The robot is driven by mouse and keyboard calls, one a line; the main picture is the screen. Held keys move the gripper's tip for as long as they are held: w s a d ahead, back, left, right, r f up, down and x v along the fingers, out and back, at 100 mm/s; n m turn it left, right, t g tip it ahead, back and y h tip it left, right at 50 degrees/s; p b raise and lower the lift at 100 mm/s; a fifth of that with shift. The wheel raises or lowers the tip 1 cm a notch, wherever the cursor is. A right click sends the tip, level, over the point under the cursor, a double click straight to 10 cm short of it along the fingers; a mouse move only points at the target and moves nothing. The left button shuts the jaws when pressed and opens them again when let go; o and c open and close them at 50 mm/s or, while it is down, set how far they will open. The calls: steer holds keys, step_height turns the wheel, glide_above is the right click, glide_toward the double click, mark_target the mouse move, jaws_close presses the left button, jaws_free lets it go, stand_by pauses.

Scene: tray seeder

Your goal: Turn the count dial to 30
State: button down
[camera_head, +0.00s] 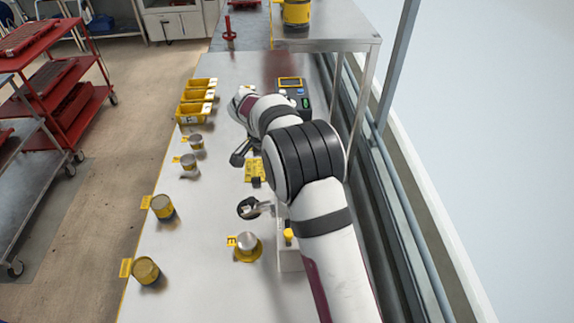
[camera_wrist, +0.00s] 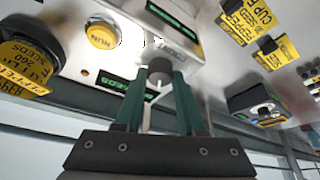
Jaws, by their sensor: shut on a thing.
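In the wrist view, my gripper (camera_wrist: 163,76) has its two green fingers closed around a small grey round knob, the count dial (camera_wrist: 160,63), on a pale metal housing (camera_wrist: 205,48). The fingers touch its sides. A dark display with green letters (camera_wrist: 115,84), partly behind the left finger, appears to read SEEDS upside down. A second green display (camera_wrist: 172,18) sits above the knob. I cannot read any number for the dial's setting. In the head view, my arm hides the dial, and I cannot clearly make out the fingers.
A yellow round button (camera_wrist: 102,36) is left of the dial. In the head view, yellow bins (camera_head: 197,97), several small cups along the left edge, a cup on a yellow base (camera_head: 247,243) and a dark device with a screen (camera_head: 293,90) stand on the bench (camera_head: 195,250).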

steer(key=m+g, duration=0.2)
steer(key=m, duration=0.3)
steer(key=shift+w+a, duration=0.1)
steer(key=shift+m, duration=0.3)
stand_by(0.4)
steer(key=c, duration=0.5)
jaws_free()
steer(key=v, duration=0.7)
steer(key=shift+a+r, duration=0.15)
steer(key=shift+a, duration=0.05)
steer(key=shift+w, duration=0.1)
